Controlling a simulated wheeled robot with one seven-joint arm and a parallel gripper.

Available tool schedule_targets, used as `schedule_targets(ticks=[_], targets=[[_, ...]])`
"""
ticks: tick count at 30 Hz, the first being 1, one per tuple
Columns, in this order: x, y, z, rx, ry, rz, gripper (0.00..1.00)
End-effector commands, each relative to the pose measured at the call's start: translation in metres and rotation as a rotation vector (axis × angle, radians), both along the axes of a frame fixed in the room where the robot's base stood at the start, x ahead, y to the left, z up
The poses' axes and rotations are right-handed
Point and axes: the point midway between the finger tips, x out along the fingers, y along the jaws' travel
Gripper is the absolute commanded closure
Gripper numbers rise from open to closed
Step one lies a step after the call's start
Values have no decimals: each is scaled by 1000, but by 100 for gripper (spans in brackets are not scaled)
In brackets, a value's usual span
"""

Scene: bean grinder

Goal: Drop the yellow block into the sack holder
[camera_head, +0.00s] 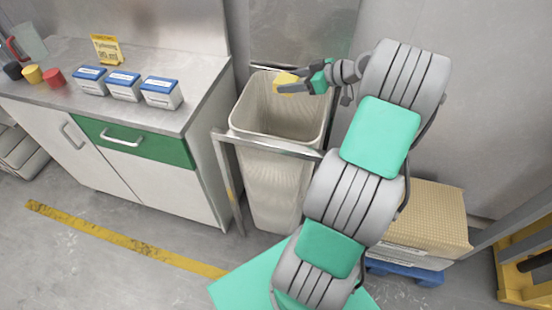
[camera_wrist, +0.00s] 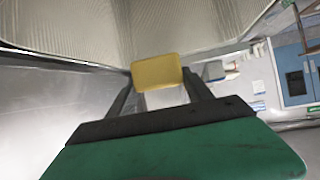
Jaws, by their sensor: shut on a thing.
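The yellow block (camera_head: 286,83) is held between the fingertips of my gripper (camera_head: 300,85), which is shut on it. The block also shows in the wrist view (camera_wrist: 157,71), between the two dark fingers (camera_wrist: 160,85). The sack holder (camera_head: 262,146) is a metal frame around a tall, pale, open-topped sack (camera_head: 275,185). In the head view the block and gripper appear over the sack's opening, near its back right rim. Their exact height above the rim is hard to tell. The sack's inner wall (camera_wrist: 195,22) shows behind the block in the wrist view.
A counter (camera_head: 180,118) stands left of the sack holder, with blue-and-white boxes (camera_head: 123,86), a yellow sign (camera_head: 106,49) and coloured cups (camera_head: 54,77) on it. A tan stack (camera_head: 435,215) on a blue pallet (camera_head: 405,271) stands to the right. A wall is close behind.

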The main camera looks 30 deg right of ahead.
Motion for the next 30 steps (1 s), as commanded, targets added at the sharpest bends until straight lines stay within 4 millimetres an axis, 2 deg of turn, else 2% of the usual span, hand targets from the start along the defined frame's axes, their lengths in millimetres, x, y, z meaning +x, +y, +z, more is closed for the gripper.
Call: schedule_targets(ticks=[1,4,13,14,23,30], targets=[[0,0,-12,1,-1,0,89],[0,0,-22,-1,-2,0,89],[1,1,-25,-1,-2,1,89],[1,1,-25,-1,-2,1,40],[1,1,-26,0,-1,0,16],[0,0,-26,0,0,0,16]])
